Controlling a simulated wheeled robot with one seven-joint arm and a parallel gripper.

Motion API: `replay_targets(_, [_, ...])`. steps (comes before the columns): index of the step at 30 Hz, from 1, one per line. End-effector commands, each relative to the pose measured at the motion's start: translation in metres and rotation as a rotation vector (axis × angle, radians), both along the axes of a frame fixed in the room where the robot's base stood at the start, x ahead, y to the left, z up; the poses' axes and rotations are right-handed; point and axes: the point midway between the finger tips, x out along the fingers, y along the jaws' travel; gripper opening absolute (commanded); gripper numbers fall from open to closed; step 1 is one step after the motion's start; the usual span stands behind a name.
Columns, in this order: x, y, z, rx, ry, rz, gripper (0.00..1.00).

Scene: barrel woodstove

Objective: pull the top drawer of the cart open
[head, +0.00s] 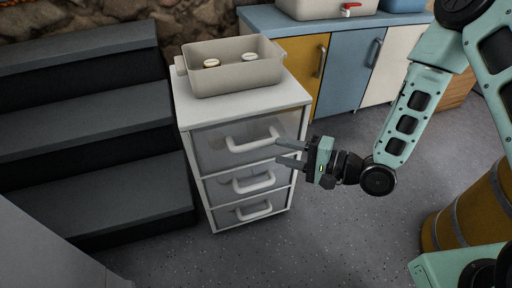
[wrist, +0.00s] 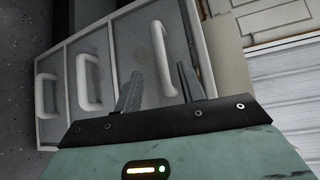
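The white cart (head: 240,112) stands in the middle of the head view with three grey-fronted drawers, all closed. The top drawer (head: 215,150) has a white bar handle (head: 252,143), which also shows in the wrist view (wrist: 160,52). My gripper (head: 291,153) is open and empty, in front of the top drawer at its right side. In the wrist view its two fingers (wrist: 157,88) point toward the drawer front, with the top handle lying between them in the picture. I cannot tell whether the fingers touch the handle; in the head view they appear short of it.
A grey bin (head: 235,78) with two small round items sits on the cart. Dark steps (head: 100,120) stand close on the left. Cabinets (head: 345,70) are behind, and a yellow barrel (head: 475,212) stands at the right. The floor (head: 340,235) before the cart is clear.

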Motion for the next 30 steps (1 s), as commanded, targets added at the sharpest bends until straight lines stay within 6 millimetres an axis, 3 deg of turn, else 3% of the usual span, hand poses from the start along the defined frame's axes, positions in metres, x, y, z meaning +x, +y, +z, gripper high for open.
replay_targets(6, [0.021, 0.040, -0.008, -0.001, -0.002, 0.004, 0.40])
replay_targets(12, [0.034, 0.064, -0.011, -0.002, -0.002, 0.002, 0.40])
replay_targets(26, [0.040, 0.073, -0.012, -0.001, 0.000, 0.000, 0.40])
replay_targets(30, [0.040, 0.073, -0.012, -0.001, 0.000, 0.000, 0.01])
